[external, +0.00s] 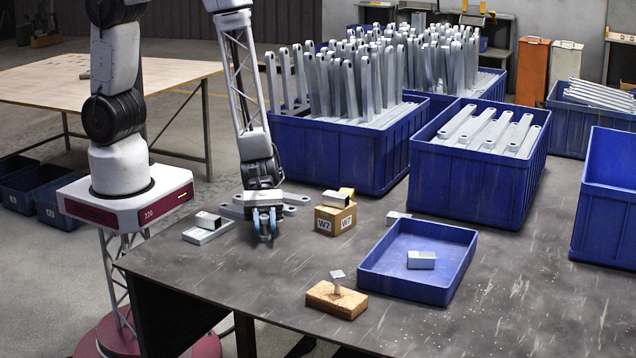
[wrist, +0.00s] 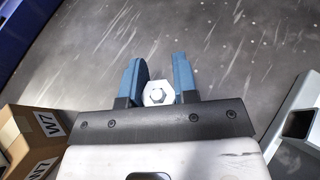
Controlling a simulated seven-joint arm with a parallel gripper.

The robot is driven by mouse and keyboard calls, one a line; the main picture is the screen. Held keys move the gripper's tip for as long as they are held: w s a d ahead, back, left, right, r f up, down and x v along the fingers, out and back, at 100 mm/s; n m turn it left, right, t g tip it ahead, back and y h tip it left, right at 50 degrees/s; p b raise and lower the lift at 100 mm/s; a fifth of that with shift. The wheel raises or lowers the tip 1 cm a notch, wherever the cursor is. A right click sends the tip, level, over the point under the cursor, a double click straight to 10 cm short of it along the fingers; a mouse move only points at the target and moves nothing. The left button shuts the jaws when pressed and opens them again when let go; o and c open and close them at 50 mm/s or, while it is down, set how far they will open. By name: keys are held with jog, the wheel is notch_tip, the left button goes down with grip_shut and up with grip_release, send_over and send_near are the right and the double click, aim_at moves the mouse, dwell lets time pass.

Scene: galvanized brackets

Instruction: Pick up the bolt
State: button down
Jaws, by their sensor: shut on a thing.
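The bolt (wrist: 158,93) shows in the wrist view as a pale hexagonal head with a smaller round centre. It sits between the two blue fingers of my gripper (wrist: 160,66), which are shut on it. In the external view my gripper (external: 264,234) points down near the back left of the dark table.
A cardboard box marked W7 (external: 335,217) stands right of my gripper. Metal brackets (external: 206,228) lie to its left. A blue tray (external: 463,256) holds a metal piece. A wooden block (external: 350,303) with a small upright metal piece stands in front. Blue bins (external: 480,168) line the back.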

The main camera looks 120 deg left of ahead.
jog(key=shift+r, duration=0.15)
jog(key=shift+r, duration=1.7)
jog(key=s, duration=0.5)
jog(key=s+a, duration=0.1)
jog(key=s, duration=0.4)
jog(key=s+a+r, duration=0.1)
jog(key=s, duration=0.4)
jog(key=shift+s+a+r, duration=0.1)
jog(key=shift+s+a, duration=0.15)
jog(key=shift+s, duration=0.15)
